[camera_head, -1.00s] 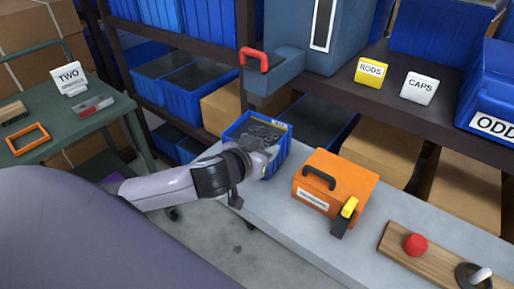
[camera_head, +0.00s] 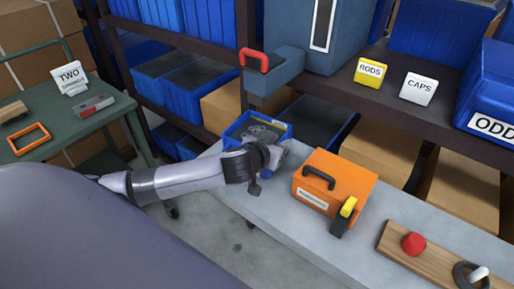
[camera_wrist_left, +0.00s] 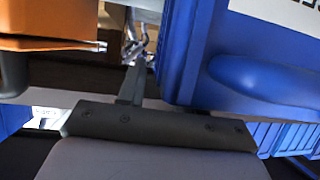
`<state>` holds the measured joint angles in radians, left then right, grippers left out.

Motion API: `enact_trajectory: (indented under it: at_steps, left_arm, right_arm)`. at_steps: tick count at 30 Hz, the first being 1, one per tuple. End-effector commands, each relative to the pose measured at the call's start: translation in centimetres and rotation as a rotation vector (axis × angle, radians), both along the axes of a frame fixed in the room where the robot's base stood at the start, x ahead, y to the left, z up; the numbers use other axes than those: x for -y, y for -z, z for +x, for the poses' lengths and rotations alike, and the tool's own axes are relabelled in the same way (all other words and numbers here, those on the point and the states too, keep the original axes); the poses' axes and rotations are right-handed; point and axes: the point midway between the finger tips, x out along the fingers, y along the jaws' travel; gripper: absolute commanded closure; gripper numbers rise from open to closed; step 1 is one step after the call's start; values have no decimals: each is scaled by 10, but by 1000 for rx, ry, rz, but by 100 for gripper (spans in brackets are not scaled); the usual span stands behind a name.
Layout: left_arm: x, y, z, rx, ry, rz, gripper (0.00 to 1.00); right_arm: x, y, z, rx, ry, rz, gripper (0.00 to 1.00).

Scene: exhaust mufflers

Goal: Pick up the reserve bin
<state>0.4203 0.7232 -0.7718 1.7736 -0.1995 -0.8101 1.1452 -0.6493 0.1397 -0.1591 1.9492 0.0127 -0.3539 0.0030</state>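A blue bin (camera_head: 232,133) stands at the far left end of the grey bench, with dark parts inside; I take it for the reserve bin. My left gripper (camera_head: 272,158) is at its near right side, and the wrist covers much of the bin's front. In the left wrist view, a blue bin wall (camera_wrist_left: 190,60) with a rounded blue bulge and a partly cut-off white label fills the right side. One narrow grey finger shows beside that wall; the other finger cannot be made out, nor whether they touch the bin. My right gripper is out of view.
An orange toolbox (camera_head: 335,180) with a black handle and yellow latch stands just right of the bin. A wooden board (camera_head: 430,262) with a red knob lies further right. Shelves (camera_head: 430,118) with bins rise behind the bench (camera_head: 290,220). A green cart (camera_head: 75,125) is at left.

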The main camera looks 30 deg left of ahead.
Motion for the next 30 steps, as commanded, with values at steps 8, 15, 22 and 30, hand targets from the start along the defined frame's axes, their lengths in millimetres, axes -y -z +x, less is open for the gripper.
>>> enact_trajectory:
  at_steps: [8, 15, 22, 30]
  left_arm:
    - [0, 0, 0, 0, 0, 0, 100]
    - [0, 0, 0, 0, 0, 0, 100]
    - [0, 0, 0, 0, 0, 0, 100]
    - [0, 0, 0, 0, 0, 0, 100]
  right_arm:
    - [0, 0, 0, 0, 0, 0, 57]
    - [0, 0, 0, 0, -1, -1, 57]
    - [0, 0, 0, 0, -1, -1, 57]
    - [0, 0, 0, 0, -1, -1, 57]
